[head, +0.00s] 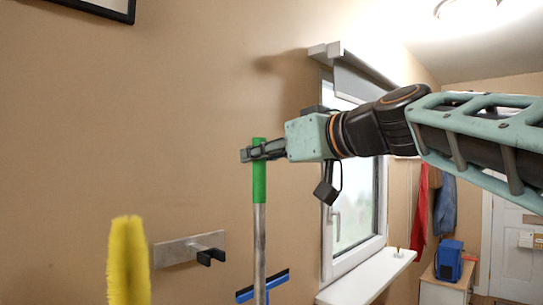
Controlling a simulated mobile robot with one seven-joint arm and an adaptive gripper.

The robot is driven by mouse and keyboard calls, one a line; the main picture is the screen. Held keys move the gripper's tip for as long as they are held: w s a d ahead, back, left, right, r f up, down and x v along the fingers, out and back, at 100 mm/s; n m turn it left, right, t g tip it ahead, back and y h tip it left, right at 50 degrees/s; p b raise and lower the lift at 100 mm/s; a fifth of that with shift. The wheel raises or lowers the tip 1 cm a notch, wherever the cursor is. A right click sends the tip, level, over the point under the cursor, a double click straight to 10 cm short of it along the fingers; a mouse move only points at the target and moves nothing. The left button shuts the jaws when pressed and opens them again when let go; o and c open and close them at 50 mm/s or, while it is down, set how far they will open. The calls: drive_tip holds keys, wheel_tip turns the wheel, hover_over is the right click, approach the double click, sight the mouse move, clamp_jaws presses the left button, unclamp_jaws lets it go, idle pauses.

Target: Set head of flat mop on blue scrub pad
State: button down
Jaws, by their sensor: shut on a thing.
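My gripper (262,150) is shut around the green grip of a long upright handle (260,182). A grey shaft runs down from the grip and leaves the picture at the bottom. A tilted blue and black bar (264,286) shows at the lower part of the shaft. I cannot tell whether this bar is joined to the shaft or is behind it. No flat mop head can be clearly made out, and no blue scrub pad is seen.
A metal wall bracket with a black hook (190,250) is left of the shaft. A yellow fluffy duster (128,262) stands at the lower left. A window (352,215) with a white sill (368,279) is at right. A blue box (449,260) sits farther back.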

drive_tip(key=shift+s+f+b, duration=0.1)
drive_tip(key=shift+f+b, duration=1.1)
drive_tip(key=shift+b, duration=0.4)
idle(0.8)
